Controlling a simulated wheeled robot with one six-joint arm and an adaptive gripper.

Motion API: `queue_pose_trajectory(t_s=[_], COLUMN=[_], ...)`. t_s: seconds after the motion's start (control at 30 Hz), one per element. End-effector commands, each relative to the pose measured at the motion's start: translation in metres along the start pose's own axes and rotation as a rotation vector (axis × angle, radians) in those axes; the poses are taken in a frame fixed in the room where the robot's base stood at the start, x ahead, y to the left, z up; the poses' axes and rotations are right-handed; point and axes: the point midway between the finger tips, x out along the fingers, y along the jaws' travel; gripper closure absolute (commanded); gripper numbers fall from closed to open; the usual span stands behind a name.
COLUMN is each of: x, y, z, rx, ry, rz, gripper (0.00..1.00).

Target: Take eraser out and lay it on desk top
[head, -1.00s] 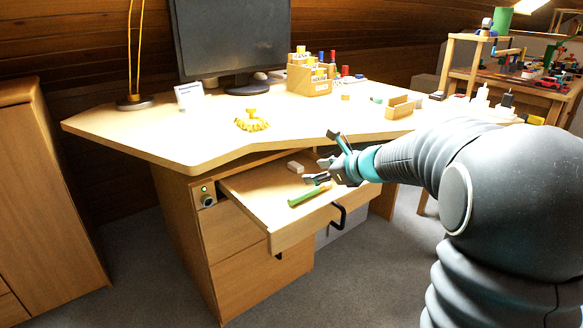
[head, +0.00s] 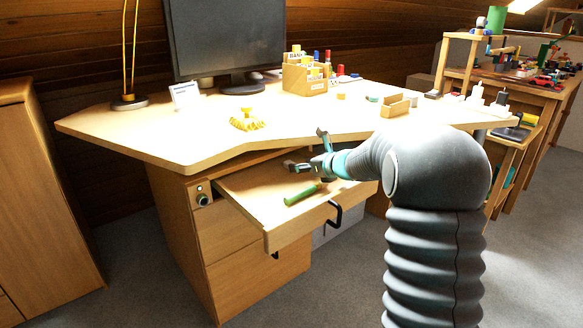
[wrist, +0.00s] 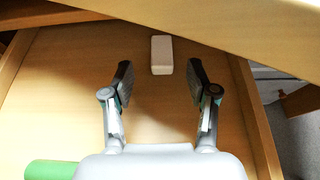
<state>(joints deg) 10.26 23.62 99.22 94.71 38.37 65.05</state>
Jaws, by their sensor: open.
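The eraser (wrist: 161,55) is a small pale block lying in the open drawer (head: 285,230). In the wrist view it lies just beyond and between the two fingertips, close to the overhanging desk edge. My gripper (wrist: 160,80) is open and empty, low over the drawer, with its fingers pointing toward the eraser. In the head view my gripper (head: 305,155) is at the drawer's rear, and it hides the eraser there. The desk top (head: 200,135) is above the drawer.
A green cylinder-like object (head: 301,195) lies in the drawer, also at the wrist view's lower left (wrist: 50,170). On the desk are a yellow object (head: 247,121), a wooden organizer (head: 305,80) and a monitor (head: 228,40). The desk's left front is clear.

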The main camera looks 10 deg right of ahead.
Motion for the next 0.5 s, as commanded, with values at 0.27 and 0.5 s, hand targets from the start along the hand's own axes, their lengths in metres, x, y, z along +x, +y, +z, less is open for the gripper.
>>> queue_pose_trajectory(t_s=[0.27, 0.5], x=[0.032, 0.052], y=[-0.002, -0.003], z=[0.003, 0.003], rx=[-0.002, -0.001], ry=[0.001, 0.001], rz=[0.002, -0.001], gripper=[0.42, 0.42])
